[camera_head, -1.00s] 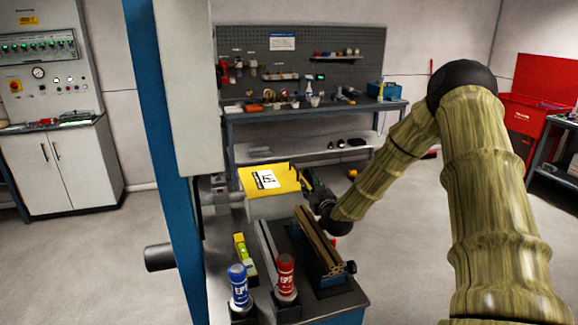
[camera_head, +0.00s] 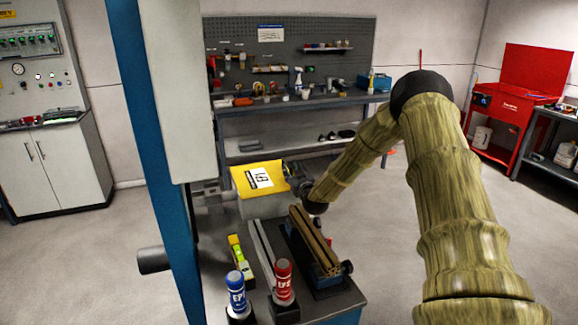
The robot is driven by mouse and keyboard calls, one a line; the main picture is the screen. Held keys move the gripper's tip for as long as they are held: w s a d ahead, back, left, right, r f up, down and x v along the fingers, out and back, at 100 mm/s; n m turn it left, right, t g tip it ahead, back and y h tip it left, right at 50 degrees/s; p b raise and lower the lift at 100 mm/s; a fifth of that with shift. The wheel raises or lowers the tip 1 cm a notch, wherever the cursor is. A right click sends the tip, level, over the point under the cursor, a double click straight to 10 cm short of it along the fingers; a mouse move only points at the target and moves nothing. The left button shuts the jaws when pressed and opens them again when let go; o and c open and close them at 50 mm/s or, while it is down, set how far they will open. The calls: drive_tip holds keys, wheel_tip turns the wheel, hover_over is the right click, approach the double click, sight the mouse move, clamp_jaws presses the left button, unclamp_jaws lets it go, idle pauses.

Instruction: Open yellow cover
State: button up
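The yellow cover (camera_head: 243,183) with a white label lies on top of a grey housing (camera_head: 262,209) beside the blue gantry column. It looks shut on the housing. My arm reaches down from the right, and my gripper (camera_head: 291,171) is at the cover's right edge. The gripper is small, dark and partly hidden behind the cover and my wrist, so its fingers do not show clearly. I cannot tell whether it touches the cover.
A blue bottle (camera_head: 237,289) and a red bottle (camera_head: 284,280) stand in front on the bench. A yellow-green level (camera_head: 240,257) and a brown rail (camera_head: 315,242) lie near them. The blue column (camera_head: 163,190) blocks the left. A workbench (camera_head: 300,105) stands behind, with open floor between.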

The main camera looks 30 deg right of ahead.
drive_tip(key=shift+p+x, duration=0.35)
drive_tip(key=shift+x, duration=1.15)
clamp_jaws()
